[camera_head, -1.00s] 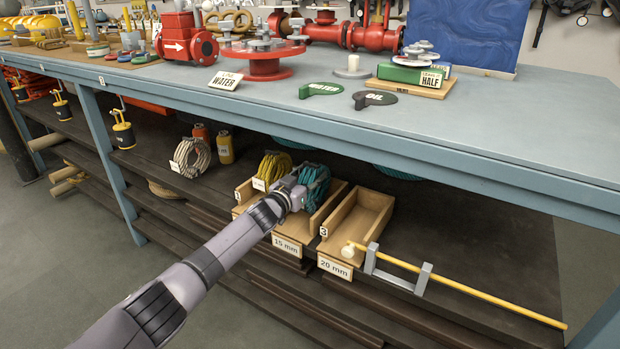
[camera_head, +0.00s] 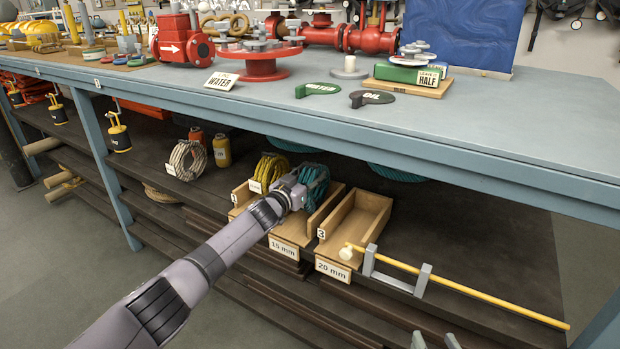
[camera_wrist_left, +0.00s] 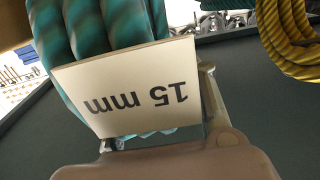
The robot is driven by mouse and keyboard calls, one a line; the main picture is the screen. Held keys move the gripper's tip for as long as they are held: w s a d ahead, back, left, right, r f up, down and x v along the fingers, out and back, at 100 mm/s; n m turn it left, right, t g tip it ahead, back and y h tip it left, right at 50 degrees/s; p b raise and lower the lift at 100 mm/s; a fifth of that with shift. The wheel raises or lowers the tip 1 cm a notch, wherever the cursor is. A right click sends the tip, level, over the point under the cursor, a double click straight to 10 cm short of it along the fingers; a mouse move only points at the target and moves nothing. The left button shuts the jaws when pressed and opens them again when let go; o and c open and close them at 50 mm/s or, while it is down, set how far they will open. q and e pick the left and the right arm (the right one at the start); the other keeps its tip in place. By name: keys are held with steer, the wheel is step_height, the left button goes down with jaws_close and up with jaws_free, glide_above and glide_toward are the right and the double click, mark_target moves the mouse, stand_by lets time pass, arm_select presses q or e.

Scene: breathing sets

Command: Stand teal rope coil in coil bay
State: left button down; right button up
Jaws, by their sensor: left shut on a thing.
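The teal rope coil (camera_head: 316,184) is upright in my left gripper (camera_head: 297,190), at the middle wooden bay (camera_head: 290,236) labelled "15 mm". I cannot tell whether the coil touches the bay floor. In the left wrist view, the teal coil (camera_wrist_left: 102,28) carries a white tag (camera_wrist_left: 130,92) reading "15 mm", upside down in that picture. My left gripper is shut on the coil; its fingers are largely hidden. The tips of my right gripper (camera_head: 434,341) show at the bottom edge, apart and empty.
A yellow coil (camera_head: 270,170) stands in the bay to the left. The "20 mm" bay (camera_head: 355,228) to the right is empty. A yellow rod (camera_head: 450,280) lies on brackets farther right. The blue bench top's edge (camera_head: 400,158) overhangs the shelf. A beige coil (camera_head: 187,160) stands left.

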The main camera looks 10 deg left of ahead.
arm_select(q)
steer(key=shift+w+d+r+b, duration=0.1)
steer(key=shift+w+d+b, duration=0.05)
steer(key=shift+w+b, duration=0.15)
steer(key=shift+f, duration=0.5)
arm_select(e)
steer(key=shift+w+a+r+t+y, duration=0.15)
steer(key=shift+r+t, duration=0.35)
steer(key=shift+r, duration=0.4)
steer(key=shift+w+a+r+t+y, duration=0.2)
steer(key=shift+r+t, duration=0.3)
steer(key=shift+r, duration=0.35)
steer(key=shift+w+a+r+t+y, duration=0.15)
steer(key=shift+r+t, duration=0.35)
steer(key=shift+r, duration=0.4)
arm_select(q)
steer(key=c, duration=1.2)
jaws_free()
steer(key=shift+s, duration=0.1)
steer(key=shift+o, duration=1.3)
steer(key=shift+f, duration=0.15)
steer(key=shift+s, duration=0.1)
